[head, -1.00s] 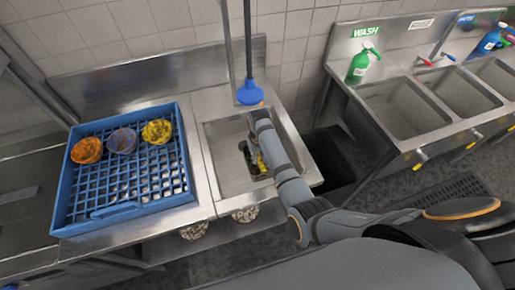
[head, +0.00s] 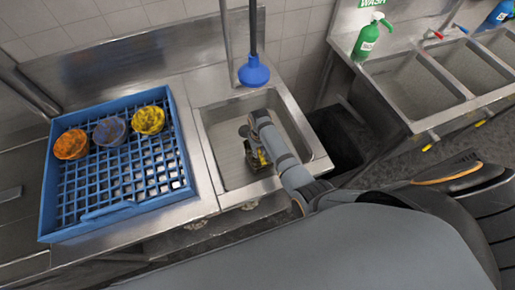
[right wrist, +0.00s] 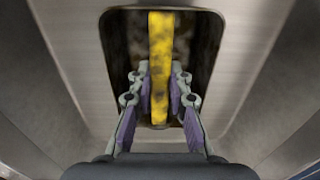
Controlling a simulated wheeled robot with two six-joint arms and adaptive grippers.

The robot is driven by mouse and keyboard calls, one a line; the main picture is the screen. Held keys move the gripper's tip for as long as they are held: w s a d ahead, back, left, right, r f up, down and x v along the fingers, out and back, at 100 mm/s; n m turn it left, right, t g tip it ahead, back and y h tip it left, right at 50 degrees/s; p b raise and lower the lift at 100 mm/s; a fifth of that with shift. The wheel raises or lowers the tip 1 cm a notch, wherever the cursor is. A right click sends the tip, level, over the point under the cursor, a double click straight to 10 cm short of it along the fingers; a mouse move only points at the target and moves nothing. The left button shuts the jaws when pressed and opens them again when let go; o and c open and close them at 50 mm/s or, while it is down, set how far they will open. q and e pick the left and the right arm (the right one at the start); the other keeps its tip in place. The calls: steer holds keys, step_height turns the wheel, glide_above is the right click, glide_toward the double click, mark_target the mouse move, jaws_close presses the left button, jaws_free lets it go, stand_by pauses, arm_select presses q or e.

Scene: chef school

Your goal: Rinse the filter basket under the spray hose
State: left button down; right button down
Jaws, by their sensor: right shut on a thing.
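A bit of yellow (head: 262,157) shows by the gripper in the head view. The spray head hangs on a dark hose above the basin's back edge. No water is visible. My left gripper is out of view.
A blue rack (head: 52,195) on the left counter holds an orange cup (head: 71,144), a blue-grey cup (head: 109,131) and a yellow cup (head: 148,119). On the right are several wash sinks and a green spray bottle (head: 371,40).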

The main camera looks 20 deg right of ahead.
steer(key=shift+f, duration=0.2)
steer(key=c, duration=1.2)
jaws_free()
steer(key=shift+r, duration=0.1)
step_height(320, 180, up, 7)
steer(key=shift+r, duration=0.15)
